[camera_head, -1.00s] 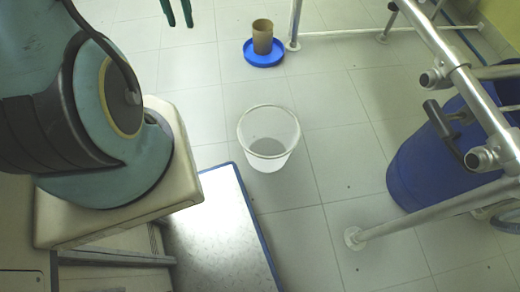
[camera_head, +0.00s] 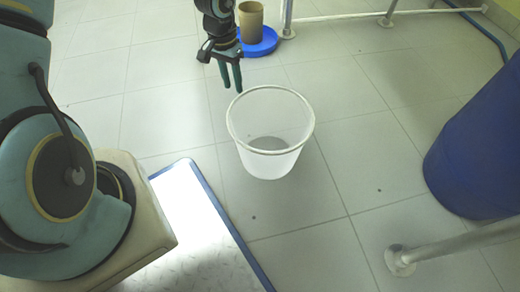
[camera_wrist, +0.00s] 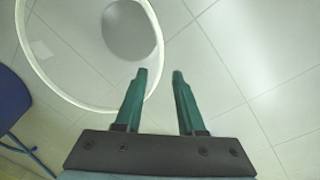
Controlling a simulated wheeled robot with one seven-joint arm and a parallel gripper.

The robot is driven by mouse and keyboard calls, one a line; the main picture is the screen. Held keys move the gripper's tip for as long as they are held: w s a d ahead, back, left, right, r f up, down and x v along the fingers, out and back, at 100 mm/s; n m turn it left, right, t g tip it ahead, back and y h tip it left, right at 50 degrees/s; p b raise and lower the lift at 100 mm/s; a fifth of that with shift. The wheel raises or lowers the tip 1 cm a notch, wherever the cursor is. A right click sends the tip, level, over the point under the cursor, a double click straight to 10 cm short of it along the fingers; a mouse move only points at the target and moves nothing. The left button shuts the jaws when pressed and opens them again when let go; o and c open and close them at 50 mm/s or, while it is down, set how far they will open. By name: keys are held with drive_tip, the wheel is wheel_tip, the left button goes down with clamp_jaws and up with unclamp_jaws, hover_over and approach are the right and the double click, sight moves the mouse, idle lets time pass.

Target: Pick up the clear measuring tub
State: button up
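The clear measuring tub (camera_head: 268,160) stands upright on the tiled floor, open at the top with a pale rim. My gripper (camera_head: 231,88) is behind and slightly left of the tub's rim in the head view, pointing down. In the wrist view, the tub's rim (camera_wrist: 157,60) fills the upper left.
A brown pot (camera_head: 251,25) stands in a blue dish (camera_head: 258,43) behind my gripper. A blue barrel (camera_head: 485,150) and a metal rail foot (camera_head: 400,260) are at the right. A blue-edged metal plate (camera_head: 195,215) lies at the front left. Floor right of the tub is clear.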

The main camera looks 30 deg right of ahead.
wheel_tip(320, 180, down, 3)
drive_tip(key=b, duration=0.4)
hover_over(241, 115)
drive_tip(key=w, duration=0.1)
wheel_tip(241, 115, down, 5)
drive_tip(key=shift+f, duration=0.1)
drive_tip(key=f+b, duration=0.2)
drive_tip(key=f, duration=0.1)
drive_tip(key=f+b, duration=0.1)
drive_tip(key=f, duration=0.1)
drive_tip(key=shift+s, duration=0.4)
drive_tip(key=shift+r, duration=0.15)
drive_tip(key=shift+c, duration=0.3)
clamp_jaws()
